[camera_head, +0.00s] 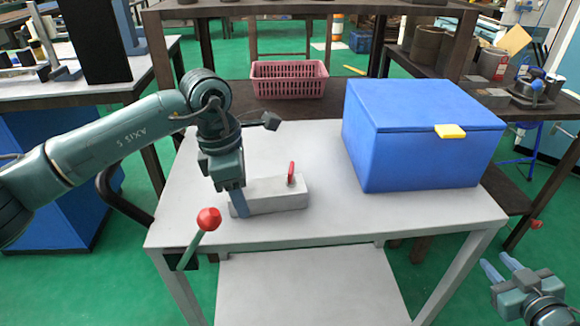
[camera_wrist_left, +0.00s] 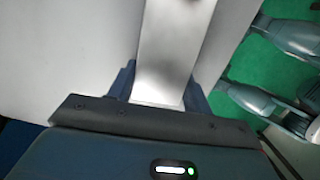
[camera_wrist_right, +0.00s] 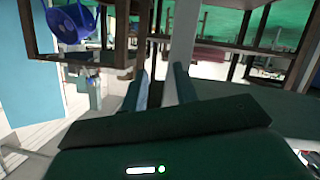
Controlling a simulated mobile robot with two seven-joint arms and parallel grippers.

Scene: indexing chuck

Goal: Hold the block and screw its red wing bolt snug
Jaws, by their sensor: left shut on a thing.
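The block (camera_head: 270,200) is a light grey bar lying on the white table. Its red wing bolt (camera_head: 291,174) stands up from the top near the block's right end. My left gripper (camera_head: 238,205) points down and is shut on the block's left end. In the left wrist view the block (camera_wrist_left: 175,50) runs up from between the two fingers (camera_wrist_left: 158,92); the bolt does not show there. My right gripper (camera_head: 500,268) is at the lower right, off the table, with its fingers apart and empty. The right wrist view shows the gap between its fingers (camera_wrist_right: 160,88).
A blue box (camera_head: 420,140) with a yellow latch stands on the table's right side. A lever with a red knob (camera_head: 208,219) rises at the table's front left edge. A pink basket (camera_head: 289,80) sits behind the table. The tabletop (camera_head: 350,215) in front of the box is clear.

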